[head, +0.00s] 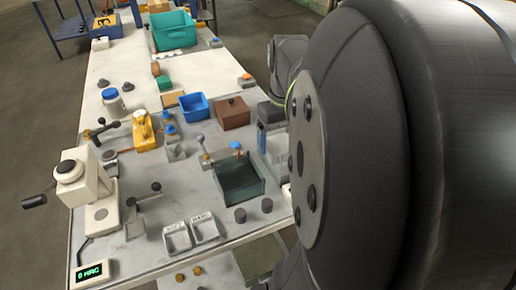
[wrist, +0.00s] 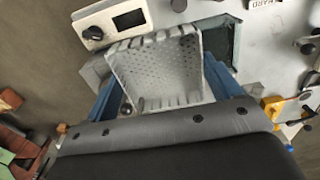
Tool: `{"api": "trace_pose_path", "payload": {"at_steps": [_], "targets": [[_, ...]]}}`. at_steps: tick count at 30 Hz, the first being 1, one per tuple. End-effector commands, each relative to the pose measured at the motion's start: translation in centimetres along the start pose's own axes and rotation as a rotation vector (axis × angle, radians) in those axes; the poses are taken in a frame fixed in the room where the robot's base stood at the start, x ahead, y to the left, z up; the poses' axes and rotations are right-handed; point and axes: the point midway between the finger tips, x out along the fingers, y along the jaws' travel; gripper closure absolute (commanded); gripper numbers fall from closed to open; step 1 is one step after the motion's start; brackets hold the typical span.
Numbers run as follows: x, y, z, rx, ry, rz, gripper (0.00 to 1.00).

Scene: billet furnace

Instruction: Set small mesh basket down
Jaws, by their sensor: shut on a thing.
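The small mesh basket (wrist: 155,72) is light grey with a perforated inside and a slotted rim. In the wrist view it sits between the two blue fingers of my gripper (wrist: 160,80), which is shut on it. Its open side faces the camera. I cannot tell how far its base is from the surface below. In the head view the basket and gripper are hidden, and my arm fills the right side.
The head view shows a crowded bench: dark green tray (head: 240,204), blue bin (head: 194,107), brown box (head: 232,114), hardness tester (head: 98,205).

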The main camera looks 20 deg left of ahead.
Motion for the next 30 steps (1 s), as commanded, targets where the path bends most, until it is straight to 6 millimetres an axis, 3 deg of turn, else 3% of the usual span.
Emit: {"api": "trace_pose_path", "payload": {"at_steps": [5,18,25,30], "targets": [[0.9,-1.5,-0.4,-0.025,-0.002,-0.001,0.47],[6.2,-8.6,-5.8,-0.024,-0.002,0.000,0.47],[7.5,-9.7,-6.7,-0.019,-0.001,0.000,0.47],[10.1,-9.7,-6.7,-0.018,-0.003,0.000,0.47]]}}
